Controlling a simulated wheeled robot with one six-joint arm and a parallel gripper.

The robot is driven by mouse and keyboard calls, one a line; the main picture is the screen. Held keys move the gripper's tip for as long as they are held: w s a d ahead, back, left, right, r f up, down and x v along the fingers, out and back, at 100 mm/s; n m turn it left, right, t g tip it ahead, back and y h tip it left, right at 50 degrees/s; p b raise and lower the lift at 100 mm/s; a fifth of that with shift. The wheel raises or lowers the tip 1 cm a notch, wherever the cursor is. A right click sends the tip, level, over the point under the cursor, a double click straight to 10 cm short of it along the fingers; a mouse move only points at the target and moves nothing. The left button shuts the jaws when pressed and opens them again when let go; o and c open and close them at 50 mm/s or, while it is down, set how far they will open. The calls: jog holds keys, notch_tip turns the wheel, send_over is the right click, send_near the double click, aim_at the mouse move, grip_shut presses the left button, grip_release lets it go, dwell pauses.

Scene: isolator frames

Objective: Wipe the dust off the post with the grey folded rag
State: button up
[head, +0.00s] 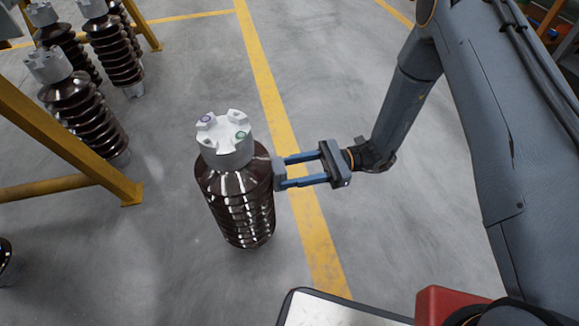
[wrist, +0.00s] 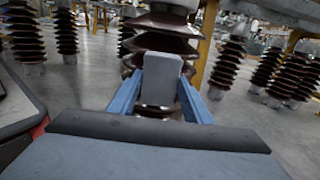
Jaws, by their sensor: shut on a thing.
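The post (head: 238,205) is a dark brown ribbed insulator with a pale metal cap (head: 227,140), standing upright on the floor in the middle of the head view. In the wrist view the post (wrist: 165,45) is straight ahead, behind the fingers. My gripper (head: 278,174) is at the right side of the post, near its upper ribs. It is shut on the grey folded rag (wrist: 161,78), a small block between the blue fingertips. The rag is at or very close to the post; I cannot tell whether it touches. No dust can be made out.
Several similar brown insulators (head: 82,105) stand at the upper left by a yellow frame (head: 60,145). A yellow floor line (head: 262,75) runs behind my gripper. A pale flat surface (head: 335,312) and a red block (head: 445,303) are at the bottom. Open floor surrounds the post.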

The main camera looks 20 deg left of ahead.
jog(key=shift+f+b, duration=0.8)
jog(key=shift+f, duration=1.35)
notch_tip(320, 180, up, 11)
jog(key=p, duration=1.1)
jog(key=shift+f, duration=0.15)
dwell(2.5)
jog(key=shift+b+v, duration=0.5)
jog(key=shift+v, duration=2.5)
